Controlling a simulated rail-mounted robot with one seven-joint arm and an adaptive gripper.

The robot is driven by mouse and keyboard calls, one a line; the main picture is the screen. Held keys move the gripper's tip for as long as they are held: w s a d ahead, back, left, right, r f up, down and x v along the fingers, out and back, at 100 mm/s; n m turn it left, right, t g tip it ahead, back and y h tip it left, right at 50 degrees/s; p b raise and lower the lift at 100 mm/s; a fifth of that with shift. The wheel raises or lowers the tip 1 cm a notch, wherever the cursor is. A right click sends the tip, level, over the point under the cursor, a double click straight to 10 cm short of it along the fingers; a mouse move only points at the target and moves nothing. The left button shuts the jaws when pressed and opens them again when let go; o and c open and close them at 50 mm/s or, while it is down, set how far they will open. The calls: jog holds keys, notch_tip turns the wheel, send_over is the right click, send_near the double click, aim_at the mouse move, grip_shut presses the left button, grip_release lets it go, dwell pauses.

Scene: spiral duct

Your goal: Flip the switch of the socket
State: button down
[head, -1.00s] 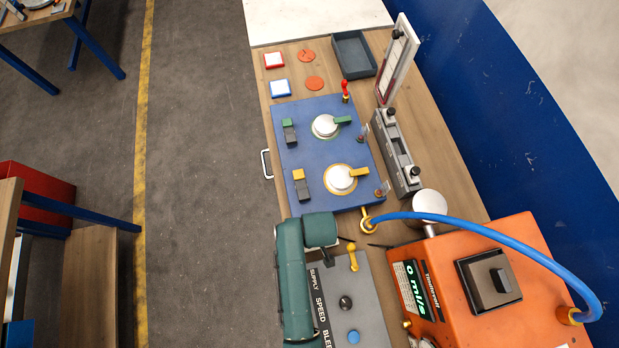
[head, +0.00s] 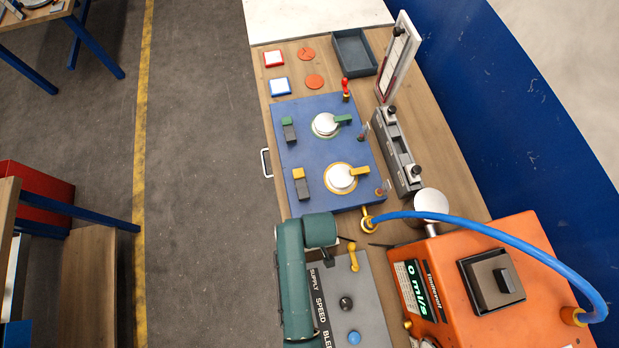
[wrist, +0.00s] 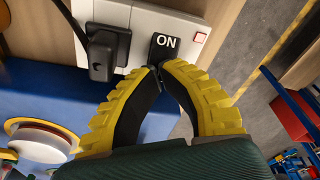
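The socket (wrist: 140,17) is a white panel in the wrist view. My gripper (wrist: 159,70) has yellow ribbed fingers with dark inner pads. The fingertips meet at the lower edge of the switch, with nothing visible between them. I cannot tell whether they touch it. The socket and the fingers cannot be made out in the head view, where my teal arm covers part of the bench.
A blue panel (head: 322,155) with knobs lies beyond my arm. A grey control box (head: 367,305) and an orange machine (head: 535,265) with a blue hose (head: 490,229) stand to the right. The floor (head: 205,200) left of the bench is clear.

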jog(key=shift+f, duration=0.35)
notch_tip(320, 180, up, 7)
jog(key=p, duration=0.7)
jog(key=shift+r, duration=0.1)
dwell(0.4)
